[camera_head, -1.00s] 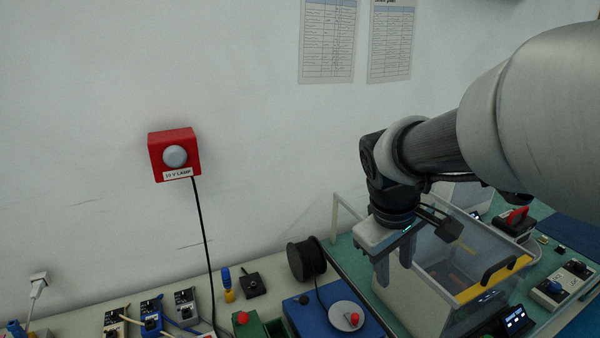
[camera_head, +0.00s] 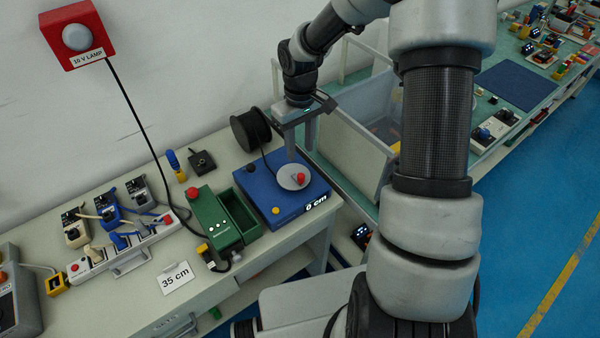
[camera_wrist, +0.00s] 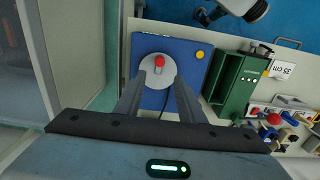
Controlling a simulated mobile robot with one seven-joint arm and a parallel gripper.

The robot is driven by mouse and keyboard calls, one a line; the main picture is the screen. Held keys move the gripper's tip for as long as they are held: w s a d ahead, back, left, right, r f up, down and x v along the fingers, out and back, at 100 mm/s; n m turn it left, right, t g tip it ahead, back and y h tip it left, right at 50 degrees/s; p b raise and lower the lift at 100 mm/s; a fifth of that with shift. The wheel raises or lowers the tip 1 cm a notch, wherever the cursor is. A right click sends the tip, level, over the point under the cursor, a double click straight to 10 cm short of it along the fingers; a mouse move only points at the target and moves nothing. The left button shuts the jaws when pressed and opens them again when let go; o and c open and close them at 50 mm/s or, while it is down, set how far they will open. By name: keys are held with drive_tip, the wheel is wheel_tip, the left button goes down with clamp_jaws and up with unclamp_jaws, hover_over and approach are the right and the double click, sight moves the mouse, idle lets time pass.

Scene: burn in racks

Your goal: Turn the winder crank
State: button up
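The winder is a blue box (camera_head: 265,199) on the bench. A grey round crank disc (camera_head: 287,181) with a red knob (camera_head: 301,178) sits on its top. The box shows "0 cm" on its front. In the wrist view the red knob (camera_wrist: 160,62) lies on the disc (camera_wrist: 157,78), beyond and between my fingertips. My gripper (camera_head: 301,146) points down above the back of the box, near the disc. Its two fingers (camera_wrist: 155,90) are apart with nothing between them. I cannot tell the exact height above the knob.
A black cable spool (camera_head: 250,130) stands behind the winder. A green box (camera_head: 214,220) with an open tray is to its left. A clear bin (camera_head: 348,150) stands to the right, close to my arm. A "35 cm" card (camera_head: 176,278) lies near the front edge.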

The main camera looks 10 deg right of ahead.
sight(300, 174)
wheel_tip(300, 174, down, 12)
drive_tip(key=shift+r, duration=0.1)
drive_tip(key=shift+c, duration=0.2)
clamp_jaws()
